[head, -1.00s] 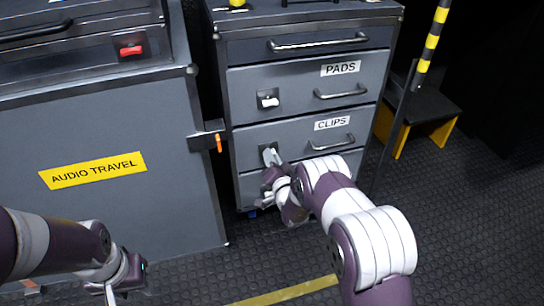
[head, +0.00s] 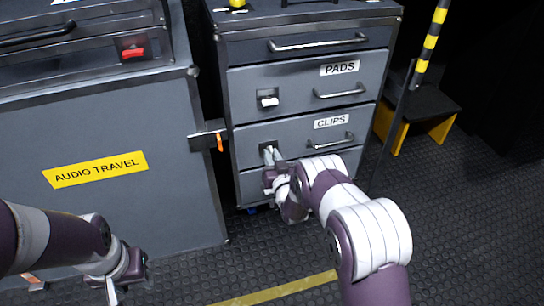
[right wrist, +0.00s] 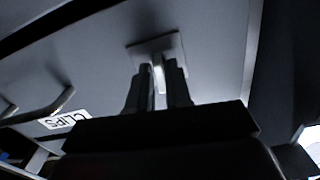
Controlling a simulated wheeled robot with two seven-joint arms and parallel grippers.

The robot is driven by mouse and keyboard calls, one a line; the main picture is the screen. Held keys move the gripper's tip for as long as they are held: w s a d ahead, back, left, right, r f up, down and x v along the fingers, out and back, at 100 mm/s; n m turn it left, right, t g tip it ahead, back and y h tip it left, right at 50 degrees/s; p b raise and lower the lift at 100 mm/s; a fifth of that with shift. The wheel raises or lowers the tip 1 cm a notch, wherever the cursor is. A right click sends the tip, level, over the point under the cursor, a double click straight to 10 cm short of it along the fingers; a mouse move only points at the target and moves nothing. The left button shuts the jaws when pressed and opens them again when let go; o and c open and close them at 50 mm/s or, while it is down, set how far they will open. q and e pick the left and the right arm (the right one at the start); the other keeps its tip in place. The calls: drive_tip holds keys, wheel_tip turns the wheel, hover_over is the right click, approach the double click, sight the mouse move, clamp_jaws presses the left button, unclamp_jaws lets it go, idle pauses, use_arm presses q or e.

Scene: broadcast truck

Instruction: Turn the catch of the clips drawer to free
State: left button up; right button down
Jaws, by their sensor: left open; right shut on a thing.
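The clips drawer (head: 300,135) is closed, the lower labelled drawer of the grey cabinet, and it also shows in the right wrist view (right wrist: 95,85). Its catch (head: 266,147) is a light lever on a square plate at the drawer's left. My right gripper (head: 271,158) is at the catch. In the right wrist view its fingers (right wrist: 160,78) are shut on the catch lever (right wrist: 159,76), which shows between them. The fingers hide part of the lever. My left gripper (head: 112,292) is open and empty at the lower left, away from the cabinet.
The pads drawer (head: 300,85) above is closed, with its own catch (head: 268,99). A grey audio travel case (head: 110,205) stands to the left. A black and yellow step (head: 425,115) is at the right. The lower right floor is clear.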

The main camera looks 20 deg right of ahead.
idle(0.4)
drive_tip(key=c, duration=1.2)
unclamp_jaws()
drive_tip(key=shift+c, duration=0.2)
drive_tip(key=shift+s, duration=0.15)
drive_tip(key=s+p, duration=0.6)
drive_tip(key=s, duration=0.6)
drive_tip(key=shift+s+d, duration=0.25)
drive_tip(key=shift+f, duration=0.1)
